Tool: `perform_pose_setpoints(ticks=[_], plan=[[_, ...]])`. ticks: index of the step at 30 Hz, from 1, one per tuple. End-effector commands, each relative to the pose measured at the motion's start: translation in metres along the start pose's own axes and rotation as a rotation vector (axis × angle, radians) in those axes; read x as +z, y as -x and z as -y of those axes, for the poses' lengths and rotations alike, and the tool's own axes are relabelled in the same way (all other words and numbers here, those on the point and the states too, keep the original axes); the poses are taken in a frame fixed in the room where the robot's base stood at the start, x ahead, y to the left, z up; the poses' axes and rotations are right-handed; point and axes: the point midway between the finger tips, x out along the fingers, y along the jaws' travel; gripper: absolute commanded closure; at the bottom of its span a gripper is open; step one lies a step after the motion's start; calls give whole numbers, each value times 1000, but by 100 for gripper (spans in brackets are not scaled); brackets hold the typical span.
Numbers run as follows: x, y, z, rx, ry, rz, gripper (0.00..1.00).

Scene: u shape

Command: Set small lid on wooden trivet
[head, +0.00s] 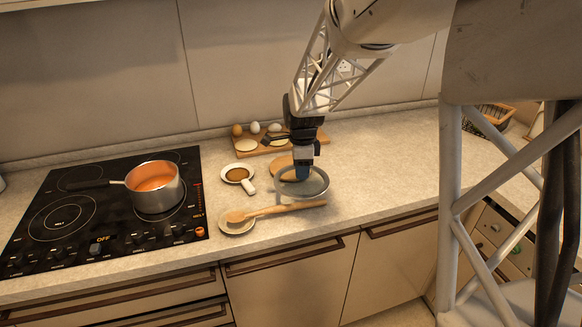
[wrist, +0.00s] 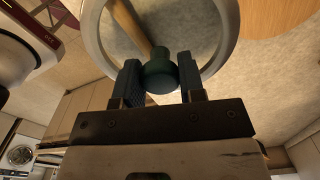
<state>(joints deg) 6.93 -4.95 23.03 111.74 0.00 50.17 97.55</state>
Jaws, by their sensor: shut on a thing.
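The small lid (head: 317,189) is clear with a grey rim. It also shows in the wrist view (wrist: 228,30), with a dark green knob (wrist: 158,72) at its centre. My gripper (head: 302,174) is shut on this knob, with one finger on each side in the wrist view (wrist: 160,78). The lid is held over the counter near its front edge. The wooden trivet (head: 277,165) is a round wooden disc behind and left of the lid, partly hidden by my gripper and the lid. Its wood appears at the top right of the wrist view (wrist: 275,14).
A small dish (head: 234,167) is left of the trivet. A board (head: 250,147) with eggs stands behind. A pot (head: 157,198) sits on the cooktop.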

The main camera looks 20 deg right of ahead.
Motion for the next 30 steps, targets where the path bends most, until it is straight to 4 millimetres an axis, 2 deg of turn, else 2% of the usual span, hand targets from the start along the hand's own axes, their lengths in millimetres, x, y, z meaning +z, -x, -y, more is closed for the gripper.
perform_pose_setpoints(ticks=[11,30], plan=[[2,-1,10,1,0,0,93],[12,-9,89,1,0,0,93]])
